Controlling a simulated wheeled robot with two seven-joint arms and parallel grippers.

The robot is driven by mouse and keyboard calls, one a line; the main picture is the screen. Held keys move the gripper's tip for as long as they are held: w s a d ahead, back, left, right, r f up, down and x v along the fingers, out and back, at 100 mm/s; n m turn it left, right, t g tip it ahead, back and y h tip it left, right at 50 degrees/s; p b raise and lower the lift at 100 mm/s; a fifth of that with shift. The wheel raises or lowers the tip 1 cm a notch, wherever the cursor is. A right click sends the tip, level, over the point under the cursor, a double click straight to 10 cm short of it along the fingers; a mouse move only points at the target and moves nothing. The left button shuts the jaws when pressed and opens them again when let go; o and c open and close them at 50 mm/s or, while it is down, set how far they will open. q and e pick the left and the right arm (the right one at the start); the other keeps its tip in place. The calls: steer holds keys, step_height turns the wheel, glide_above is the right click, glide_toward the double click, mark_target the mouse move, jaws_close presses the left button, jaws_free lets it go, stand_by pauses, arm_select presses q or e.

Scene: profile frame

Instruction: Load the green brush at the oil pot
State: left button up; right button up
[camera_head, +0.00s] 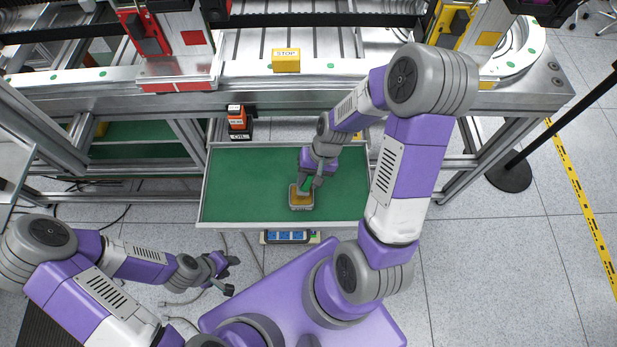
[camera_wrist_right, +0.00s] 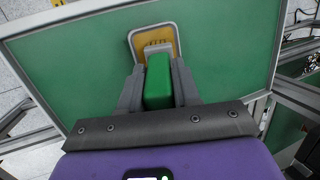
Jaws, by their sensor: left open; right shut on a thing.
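My right gripper (camera_head: 311,182) is shut on the green brush (camera_wrist_right: 158,82), its block-like green handle between the fingers. The right gripper also shows in the right wrist view (camera_wrist_right: 158,98). The brush's grey end points at a small square pot with a grey rim and amber inside, seemingly the oil pot (camera_head: 301,206); it also shows in the right wrist view (camera_wrist_right: 171,31). The brush end overlaps the pot in view; I cannot tell whether it touches the amber. My left gripper (camera_head: 231,275) is open and empty, low at the left, away from the pot.
The pot stands on a green-topped tray table (camera_head: 240,190) with a raised metal rim. An orange and black item (camera_head: 237,118) stands behind it, by a dark label. Beyond is a metal frame with a yellow STOP block (camera_head: 286,60). The left half of the green top is clear.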

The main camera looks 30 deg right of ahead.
step_height(320, 180, up, 7)
steer(key=p, duration=0.6)
stand_by(0.4)
steer(key=shift+w, duration=0.1)
stand_by(0.4)
